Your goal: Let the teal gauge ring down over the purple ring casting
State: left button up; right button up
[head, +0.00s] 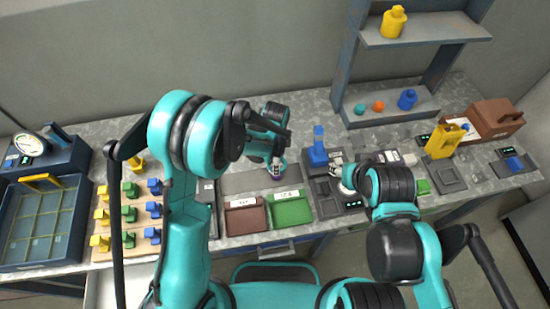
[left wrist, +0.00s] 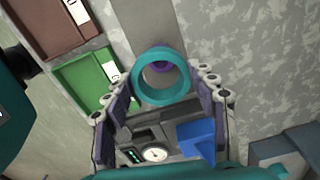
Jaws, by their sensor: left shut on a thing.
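The teal gauge ring (left wrist: 143,93) is held between the fingers of my left gripper (left wrist: 162,80) in the left wrist view. The ring hides much of the casting, and the two look a little off-centre from this angle. I cannot tell the gap in height between them. In the head view my left gripper (head: 277,163) is over the bench strip, with purple at its tips. My right gripper (head: 341,174) is near the dark gauge unit; its fingers are too small to judge.
A brown bin (head: 246,218) and a green bin (head: 290,211) stand in front of my left gripper. A blue block (head: 318,150) and a dark unit with a dial (left wrist: 154,154) are close by. Coloured pieces on a wooden board (head: 112,253) are at left.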

pick_arm(q)
jog(key=shift+f+b, duration=1.3)
jog(key=shift+f, duration=1)
jog(key=shift+f+b, duration=1.55)
jog(key=o, duration=1.3)
jog(key=shift+r, duration=0.15)
notch_tip(320, 180, up, 12)
